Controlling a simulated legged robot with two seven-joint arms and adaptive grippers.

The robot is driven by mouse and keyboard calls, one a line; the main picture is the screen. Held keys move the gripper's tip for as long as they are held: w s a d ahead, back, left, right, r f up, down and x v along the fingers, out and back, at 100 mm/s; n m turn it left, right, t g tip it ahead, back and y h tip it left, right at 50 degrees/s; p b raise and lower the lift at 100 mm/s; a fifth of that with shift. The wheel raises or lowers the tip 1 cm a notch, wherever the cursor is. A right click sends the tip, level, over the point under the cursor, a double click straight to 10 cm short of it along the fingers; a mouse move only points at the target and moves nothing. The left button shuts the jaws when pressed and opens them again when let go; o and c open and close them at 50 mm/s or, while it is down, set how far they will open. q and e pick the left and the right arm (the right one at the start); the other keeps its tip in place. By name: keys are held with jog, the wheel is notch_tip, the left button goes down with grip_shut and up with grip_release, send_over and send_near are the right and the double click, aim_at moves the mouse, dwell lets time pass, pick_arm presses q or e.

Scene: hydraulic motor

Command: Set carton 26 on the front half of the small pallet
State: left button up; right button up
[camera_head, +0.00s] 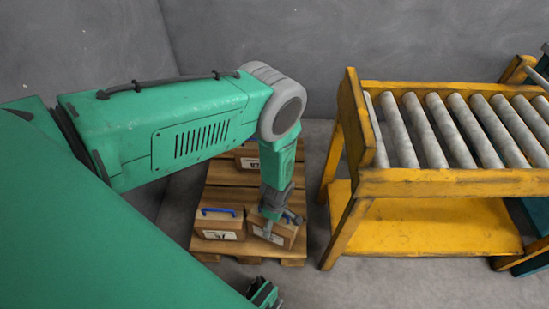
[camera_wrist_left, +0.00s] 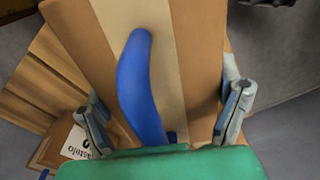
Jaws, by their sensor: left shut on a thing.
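The small wooden pallet (camera_head: 228,191) stands on the floor left of the roller conveyor. My left gripper (camera_head: 276,215) reaches down over its front right part and is shut on a brown carton (camera_head: 283,237). In the left wrist view this carton (camera_wrist_left: 205,60) has a pale tape strip and a blue handle (camera_wrist_left: 140,85) between the fingers of my left gripper (camera_wrist_left: 165,115). The carton is at the pallet's front right; I cannot tell whether it rests on the slats. Its label is partly hidden by the gripper, so its number is unreadable.
Another carton (camera_head: 218,226) with a blue handle sits at the pallet's front left, close beside the held one. A further carton (camera_head: 247,160) is at the back, partly behind my arm. The yellow roller conveyor (camera_head: 420,183) stands close on the right. Grey walls are behind.

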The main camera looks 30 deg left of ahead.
pick_arm(q)
jog(key=shift+w+f, duration=0.1)
jog(key=shift+f, duration=0.35)
jog(key=o, duration=1.5)
jog(key=shift+o, duration=0.2)
